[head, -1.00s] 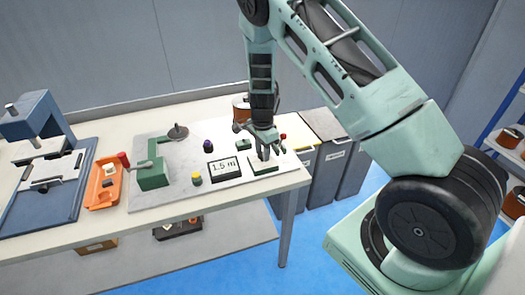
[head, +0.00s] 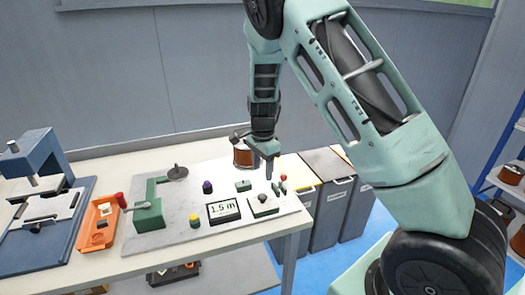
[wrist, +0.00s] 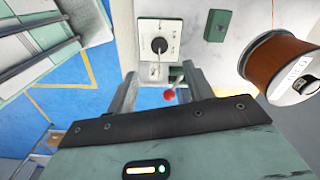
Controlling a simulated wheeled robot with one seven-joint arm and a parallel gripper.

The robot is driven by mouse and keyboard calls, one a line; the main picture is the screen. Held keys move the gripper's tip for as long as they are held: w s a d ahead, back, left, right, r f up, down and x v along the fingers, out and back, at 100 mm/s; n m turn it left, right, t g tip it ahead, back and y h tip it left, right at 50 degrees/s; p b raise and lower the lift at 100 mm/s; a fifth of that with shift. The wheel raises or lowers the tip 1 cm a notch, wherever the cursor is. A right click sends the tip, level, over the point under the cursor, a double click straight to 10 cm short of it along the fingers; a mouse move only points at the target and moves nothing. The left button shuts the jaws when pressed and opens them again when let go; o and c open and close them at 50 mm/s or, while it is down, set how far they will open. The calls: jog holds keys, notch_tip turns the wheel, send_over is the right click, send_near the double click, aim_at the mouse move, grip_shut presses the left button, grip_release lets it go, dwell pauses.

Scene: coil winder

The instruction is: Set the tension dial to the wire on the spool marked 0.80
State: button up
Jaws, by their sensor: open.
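The tension dial (head: 262,198) is a dark round knob on a pale-faced green box at the right front of the bench panel. In the wrist view the dial (wrist: 159,45) is black with a light mark, on a white plate; its scale is too small to read. My gripper (head: 268,165) is open and empty above and behind the dial, apart from it. In the wrist view my gripper (wrist: 158,75) has its fingers spread below the dial. A copper-wire spool (head: 243,155) stands behind; the wrist view shows this spool (wrist: 280,65) with a label I cannot read.
A display (head: 223,210) reads 1.5 m. A red ball knob (head: 283,178) stands beside the dial box. A green crank unit (head: 149,213), an orange tray (head: 98,224) and a blue press (head: 40,190) are to the left. More spools (head: 511,174) sit on the right shelf.

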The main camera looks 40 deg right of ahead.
notch_tip(320, 180, up, 7)
dwell(0.3)
dwell(0.5)
jog(key=s+a+r+n+y, duration=0.1)
jog(key=s+a+r+n, duration=0.1)
jog(key=s+a+n, duration=0.6)
jog(key=s+a+r+n+y, duration=0.1)
jog(key=s+a+r+n, duration=0.2)
jog(key=a, duration=0.8)
jog(key=s+a+n, duration=0.3)
jog(key=s+n, duration=0.4)
jog(key=s, duration=0.3)
jog(key=s+a+n+h, duration=0.1)
jog(key=s+a+n, duration=0.3)
jog(key=s+n, duration=0.4)
jog(key=s, duration=0.2)
jog(key=shift+s+a, duration=0.25)
jog(key=shift+s, duration=0.1)
jog(key=shift+f, duration=0.1)
